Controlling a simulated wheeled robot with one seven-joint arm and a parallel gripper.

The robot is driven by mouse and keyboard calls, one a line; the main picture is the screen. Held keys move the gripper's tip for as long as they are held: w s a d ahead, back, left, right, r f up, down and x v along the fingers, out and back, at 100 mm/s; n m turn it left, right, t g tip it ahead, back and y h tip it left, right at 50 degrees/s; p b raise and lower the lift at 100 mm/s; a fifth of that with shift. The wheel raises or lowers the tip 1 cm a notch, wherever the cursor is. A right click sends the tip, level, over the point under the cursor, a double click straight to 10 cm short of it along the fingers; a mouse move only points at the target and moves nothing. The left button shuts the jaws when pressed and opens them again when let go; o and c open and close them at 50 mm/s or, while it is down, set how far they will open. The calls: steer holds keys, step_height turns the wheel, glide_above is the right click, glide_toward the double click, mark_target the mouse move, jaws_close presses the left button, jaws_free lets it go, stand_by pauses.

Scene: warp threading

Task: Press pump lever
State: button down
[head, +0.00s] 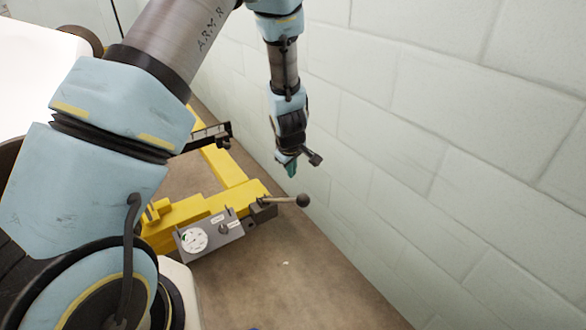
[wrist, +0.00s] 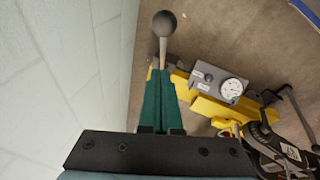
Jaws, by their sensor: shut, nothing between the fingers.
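The pump lever (head: 285,199) is a thin rod with a dark round knob, sticking out to the right from the yellow pump frame (head: 215,207). In the wrist view the knob (wrist: 164,23) shows just beyond the fingertips, with part of the rod hidden behind the fingers. My gripper (head: 291,170) is shut and empty, with teal fingers pointing down. In the head view it hangs above the lever, apart from it. In the wrist view its closed green fingers (wrist: 160,75) line up with the lever.
A grey box with a white dial (head: 194,240) sits on the front of the yellow frame; the dial also shows in the wrist view (wrist: 232,88). A pale block wall (head: 430,130) stands close on the right. Bare brown floor (head: 290,290) lies in front of the pump.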

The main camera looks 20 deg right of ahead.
glide_above(299, 197)
steer(key=w+a, duration=0.2)
step_height(299, 197, down, 5)
steer(key=shift+s+d+f, duration=0.3)
steer(key=shift+d+f, duration=0.05)
steer(key=shift+f, duration=0.15)
steer(key=shift+s+d+f, duration=0.3)
steer(key=shift+d+f, duration=0.05)
steer(key=shift+f, duration=0.15)
steer(key=shift+s+d+f, duration=0.25)
steer(key=shift+d+f, duration=0.05)
steer(key=shift+f, duration=0.3)
